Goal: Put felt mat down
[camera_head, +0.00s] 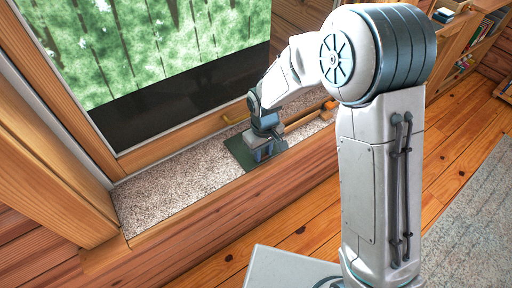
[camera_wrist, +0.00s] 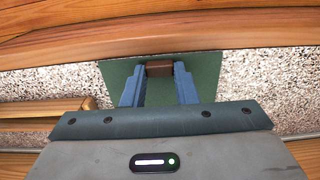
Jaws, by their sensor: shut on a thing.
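The felt mat is a flat dark green square (camera_head: 240,153) at the speckled window sill, and it also shows in the wrist view (camera_wrist: 207,72). A small brown block (camera_wrist: 159,68) stands out from the mat's far middle, between my fingertips. My gripper hides part of the mat in both views.
The speckled sill (camera_head: 175,187) is bare to the left of the mat. A wooden bar with a brass-coloured end (camera_wrist: 45,108) lies close beside the mat. The window (camera_head: 160,50) and its wooden frame stand behind. A shelf with books (camera_head: 480,45) is at the far right.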

